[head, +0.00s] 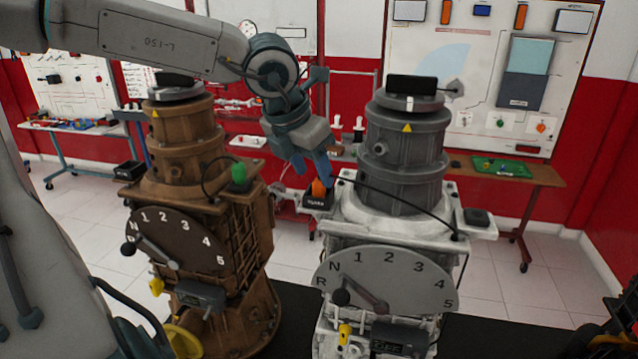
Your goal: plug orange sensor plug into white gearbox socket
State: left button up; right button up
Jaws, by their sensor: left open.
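The orange sensor plug (319,188) stands at a black socket box (318,201) on the left side of the white gearbox (345,213). I cannot tell how deep it sits in the box. A black cable runs from near the plug across the front of the white gearbox. My left gripper (320,171) comes down from above, its blue fingers just over and beside the plug. It is open, and its fingers partly hide the plug's top. My right gripper is not in view.
A brown gearbox (178,192) with a green plug (239,174) stands close on the left, under my left arm. Both gearboxes carry numbered dial plates with levers. A wooden bench (535,173) with a green tray (502,167) stands behind right. White tiled floor lies open on the right.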

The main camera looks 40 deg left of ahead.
aim_at(317, 180)
pick_arm(q)
jog(key=shift+w+a+f+p, duration=0.2)
jog(key=shift+w+f+p, duration=0.15)
jog(key=shift+w+f, duration=0.55)
jog(key=shift+f, duration=0.5)
jog(key=c, duration=1)
jog(key=shift+r, duration=0.15)
